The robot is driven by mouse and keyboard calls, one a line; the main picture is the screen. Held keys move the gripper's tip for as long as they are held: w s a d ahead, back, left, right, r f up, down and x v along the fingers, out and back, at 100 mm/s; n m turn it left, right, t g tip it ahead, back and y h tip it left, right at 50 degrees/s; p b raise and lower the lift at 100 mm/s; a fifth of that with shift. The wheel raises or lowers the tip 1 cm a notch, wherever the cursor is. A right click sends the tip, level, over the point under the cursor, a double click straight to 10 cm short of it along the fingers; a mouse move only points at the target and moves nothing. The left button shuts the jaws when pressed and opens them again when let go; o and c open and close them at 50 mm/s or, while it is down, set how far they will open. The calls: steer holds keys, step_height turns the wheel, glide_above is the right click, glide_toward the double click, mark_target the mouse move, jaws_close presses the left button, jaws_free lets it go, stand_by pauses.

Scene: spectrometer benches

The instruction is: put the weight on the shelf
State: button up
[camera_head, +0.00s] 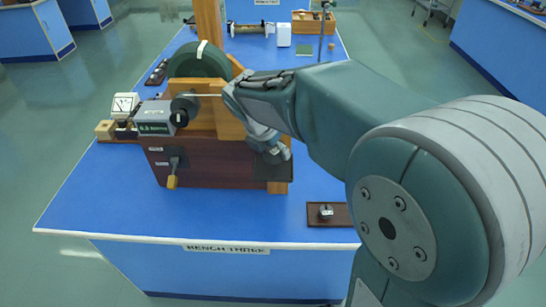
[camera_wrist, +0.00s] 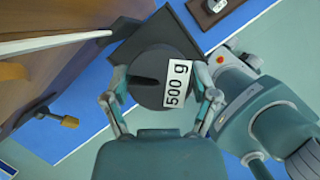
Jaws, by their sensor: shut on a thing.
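The weight (camera_wrist: 150,93) is a grey slotted disc with a white "500 g" label in the wrist view. My gripper (camera_wrist: 160,82) is shut on it, one finger on each side. In the head view my gripper (camera_head: 272,148) hangs at the right side of the wooden apparatus, and the weight is hard to make out there. A dark square plate, apparently the shelf (camera_head: 272,172), sits just below the gripper at the apparatus's right end. In the wrist view the shelf (camera_wrist: 178,22) shows behind the weight and is partly hidden by it. I cannot tell whether they touch.
The wooden apparatus (camera_head: 205,165) with a green wheel (camera_head: 199,60) stands left of my gripper. A digital meter (camera_head: 155,118) is at its left. A dark tray (camera_head: 341,215) with a small metal piece lies at the front right. The blue bench front (camera_head: 110,215) is clear.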

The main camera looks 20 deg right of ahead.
mark_target(273, 166)
steer(key=shift+w+f, duration=0.25)
steer(key=shift+f, duration=0.05)
steer(key=shift+w+a+f, duration=0.1)
steer(key=shift+f, duration=1.55)
steer(key=shift+f, duration=0.15)
steer(key=o, duration=1.2)
